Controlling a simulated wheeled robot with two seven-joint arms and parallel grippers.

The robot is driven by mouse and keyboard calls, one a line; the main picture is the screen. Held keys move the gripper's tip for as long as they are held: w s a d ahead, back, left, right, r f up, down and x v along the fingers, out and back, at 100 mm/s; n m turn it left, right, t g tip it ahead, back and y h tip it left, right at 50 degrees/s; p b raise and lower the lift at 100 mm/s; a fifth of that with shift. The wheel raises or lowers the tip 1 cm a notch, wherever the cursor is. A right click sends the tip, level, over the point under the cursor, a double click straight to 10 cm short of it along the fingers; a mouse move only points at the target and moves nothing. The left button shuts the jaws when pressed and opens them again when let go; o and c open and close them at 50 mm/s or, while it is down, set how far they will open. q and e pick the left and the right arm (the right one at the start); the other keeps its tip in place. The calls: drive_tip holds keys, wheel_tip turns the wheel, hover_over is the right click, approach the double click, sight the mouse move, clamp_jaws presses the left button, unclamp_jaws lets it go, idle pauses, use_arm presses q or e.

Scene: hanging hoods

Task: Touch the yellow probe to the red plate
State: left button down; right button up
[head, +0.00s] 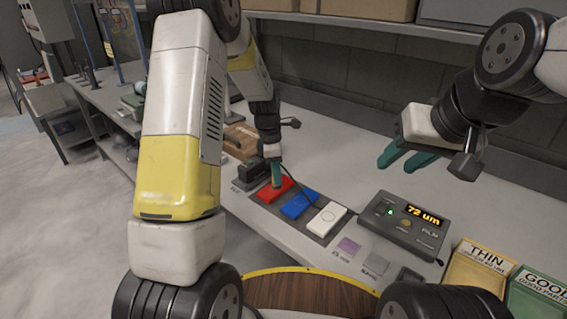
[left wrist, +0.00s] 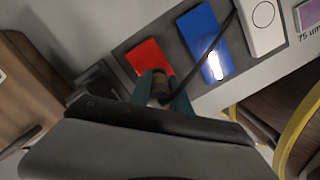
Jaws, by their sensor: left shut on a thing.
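The red plate (head: 266,194) lies at the left end of a dark strip, beside a blue plate (head: 299,206) and a white plate (head: 327,217). My left gripper (head: 277,178) points down over the red plate, shut on the probe. In the left wrist view the probe (left wrist: 160,86) shows dark brownish between the teal fingers, with a dark cable, in front of the red plate (left wrist: 149,54). Its tip is hidden, so I cannot tell whether it touches. My right gripper (head: 406,158) is open and empty above the bench, its teal fingers apart.
A dark film gauge (head: 403,229) reads "72 um" with a green light lit. A purple swatch (head: 348,246) and a grey swatch (head: 376,262) lie in front. A yellow THIN bin (head: 480,268) and a green GOOD bin (head: 538,290) stand at right.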

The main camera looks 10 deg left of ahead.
use_arm(q)
drive_tip(key=shift+r, duration=3.45)
